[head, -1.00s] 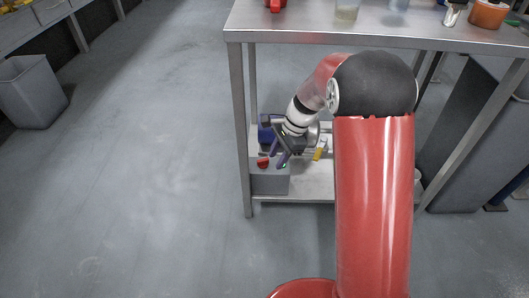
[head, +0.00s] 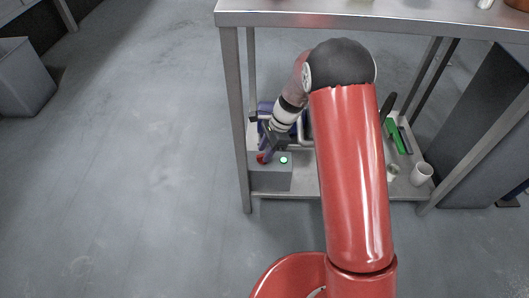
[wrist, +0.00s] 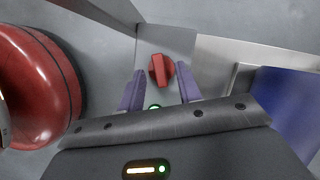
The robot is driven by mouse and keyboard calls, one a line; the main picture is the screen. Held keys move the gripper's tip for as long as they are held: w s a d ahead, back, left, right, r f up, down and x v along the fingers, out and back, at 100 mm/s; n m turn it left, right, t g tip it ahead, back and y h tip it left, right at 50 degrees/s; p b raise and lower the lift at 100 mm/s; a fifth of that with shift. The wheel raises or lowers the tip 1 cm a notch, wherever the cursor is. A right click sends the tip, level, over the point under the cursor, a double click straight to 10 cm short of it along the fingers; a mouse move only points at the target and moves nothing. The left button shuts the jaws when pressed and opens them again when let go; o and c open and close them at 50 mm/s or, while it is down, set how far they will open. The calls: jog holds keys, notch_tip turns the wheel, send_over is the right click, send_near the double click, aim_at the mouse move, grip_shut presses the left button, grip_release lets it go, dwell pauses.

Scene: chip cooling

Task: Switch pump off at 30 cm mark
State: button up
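A grey control box (head: 270,181) stands at the front left of the table's lower shelf. On its top are a red knob (head: 262,159) and a lit green lamp (head: 283,160). My gripper (head: 267,152) is just above the box at the knob. In the wrist view my gripper's purple fingers (wrist: 160,86) are apart, with nothing between them. The red knob (wrist: 161,70) lies just ahead of the gap, roughly centred. The green lamp (wrist: 154,106) shows partly behind the gripper body. A blue unit (wrist: 288,105), perhaps the pump, is at the right. No 30 cm mark can be made out.
The metal table's leg (head: 236,130) stands close left of the box, its top (head: 380,22) above my arm. A white cup (head: 421,174) and a green item (head: 391,135) are on the shelf's right side.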

jog(key=shift+s+a+f, duration=0.1)
jog(key=shift+a+f, duration=0.1)
jog(key=shift+f, duration=0.35)
jog(key=shift+c, duration=0.2)
grip_shut()
